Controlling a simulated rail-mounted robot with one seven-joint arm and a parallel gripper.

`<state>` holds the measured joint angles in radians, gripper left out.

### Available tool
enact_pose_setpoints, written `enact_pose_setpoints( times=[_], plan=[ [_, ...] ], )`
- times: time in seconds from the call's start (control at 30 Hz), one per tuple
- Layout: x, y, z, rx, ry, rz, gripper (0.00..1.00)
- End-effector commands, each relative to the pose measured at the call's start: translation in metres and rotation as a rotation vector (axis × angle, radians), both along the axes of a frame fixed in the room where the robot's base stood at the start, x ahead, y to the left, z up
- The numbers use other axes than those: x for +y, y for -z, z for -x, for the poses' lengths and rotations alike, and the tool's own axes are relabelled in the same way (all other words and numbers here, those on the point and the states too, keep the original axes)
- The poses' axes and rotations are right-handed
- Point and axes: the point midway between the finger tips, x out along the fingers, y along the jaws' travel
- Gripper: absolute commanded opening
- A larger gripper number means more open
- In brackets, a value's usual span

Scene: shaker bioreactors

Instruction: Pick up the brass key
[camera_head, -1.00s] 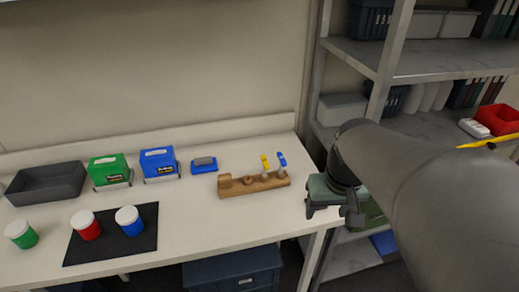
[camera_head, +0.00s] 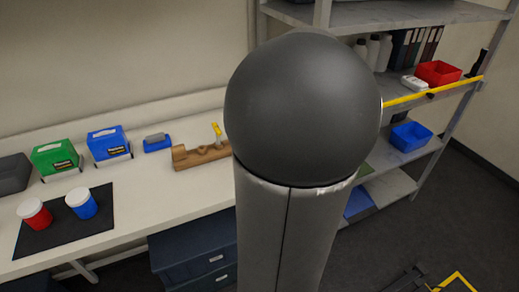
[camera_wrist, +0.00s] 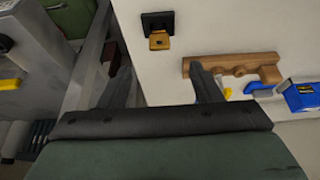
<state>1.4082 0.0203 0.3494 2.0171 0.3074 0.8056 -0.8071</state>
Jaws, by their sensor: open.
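The brass key (camera_wrist: 159,42) shows in the wrist view as a small brass tab at the edge of a black square block (camera_wrist: 157,20) on the white bench. Whether it sits in that block or beside it, I cannot tell. My gripper (camera_wrist: 160,72) is open and empty, and the key shows above the gap between its two fingers, apart from both. In the head view my arm hides the gripper, and I cannot see the key there.
A wooden rack (camera_head: 200,157) lies on the bench; the right finger overlaps it in the wrist view (camera_wrist: 235,66). A blue box (camera_head: 108,144), a green box (camera_head: 56,157) and a black mat (camera_head: 62,233) with lidded jars are left. A shelf with a red bin (camera_head: 438,73) is right.

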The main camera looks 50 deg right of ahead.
Motion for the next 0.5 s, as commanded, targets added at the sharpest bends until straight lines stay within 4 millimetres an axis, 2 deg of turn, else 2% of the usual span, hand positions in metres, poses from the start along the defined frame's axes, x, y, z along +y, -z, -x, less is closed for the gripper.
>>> enact_pose_setpoints(
  times=[0.1, 0.23, 0.33, 0.5],
  plan=[
    [-0.004, 0.026, -0.009, 0.001, 0.0, -0.007, 0.58],
    [-0.008, 0.049, -0.018, 0.001, -0.001, -0.006, 0.58],
    [-0.01, 0.061, -0.022, 0.002, 0.0, -0.003, 0.58],
    [-0.012, 0.07, -0.026, 0.001, 0.0, -0.001, 0.58]
  ],
)
